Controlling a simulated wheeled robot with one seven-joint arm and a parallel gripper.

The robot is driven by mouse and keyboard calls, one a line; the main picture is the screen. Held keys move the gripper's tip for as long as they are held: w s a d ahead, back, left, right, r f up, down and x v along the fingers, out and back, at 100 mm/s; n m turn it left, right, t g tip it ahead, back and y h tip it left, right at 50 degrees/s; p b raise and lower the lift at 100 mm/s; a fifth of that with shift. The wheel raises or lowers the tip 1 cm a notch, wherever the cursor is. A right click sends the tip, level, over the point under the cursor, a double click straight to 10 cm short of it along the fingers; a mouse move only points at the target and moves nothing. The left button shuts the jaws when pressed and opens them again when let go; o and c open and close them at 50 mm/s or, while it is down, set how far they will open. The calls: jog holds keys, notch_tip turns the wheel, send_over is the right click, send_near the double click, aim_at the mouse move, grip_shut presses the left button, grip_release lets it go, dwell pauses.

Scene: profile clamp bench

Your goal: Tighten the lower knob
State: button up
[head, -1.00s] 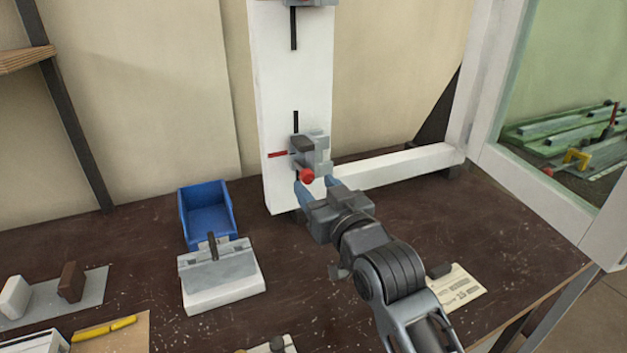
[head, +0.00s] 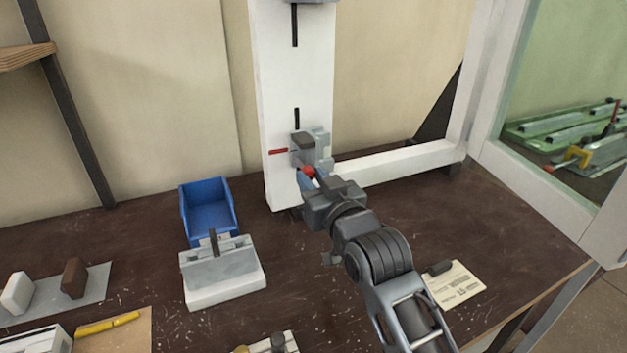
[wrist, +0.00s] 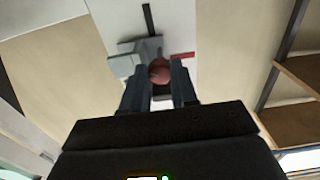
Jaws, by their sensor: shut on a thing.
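The lower knob (head: 307,172) is red and round and sits on the front of the grey lower clamp (head: 318,148) on the white upright board. My gripper (head: 306,180) reaches up to it from the lower right and is shut on it. In the wrist view the knob (wrist: 159,72) shows between the two dark fingertips (wrist: 161,76), with the clamp (wrist: 138,54) behind it. A red mark (head: 278,151) lies on the board just left of the clamp. The fingers hide part of the knob.
A blue bin (head: 208,210) and a grey-white block fixture (head: 222,272) stand on the dark bench left of the board. A white horizontal rail (head: 400,164) runs right from the board. A paper card (head: 455,287) lies at the right. The bench between bin and arm is mostly clear.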

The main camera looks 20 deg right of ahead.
grip_shut()
jog(key=m, duration=0.6)
jog(key=shift+m, duration=0.3)
jog(key=m, duration=0.6)
jog(key=shift+p, duration=0.3)
jog(key=shift+m, duration=0.3)
jog(key=o, duration=0.9)
grip_release()
jog(key=shift+c, duration=0.2)
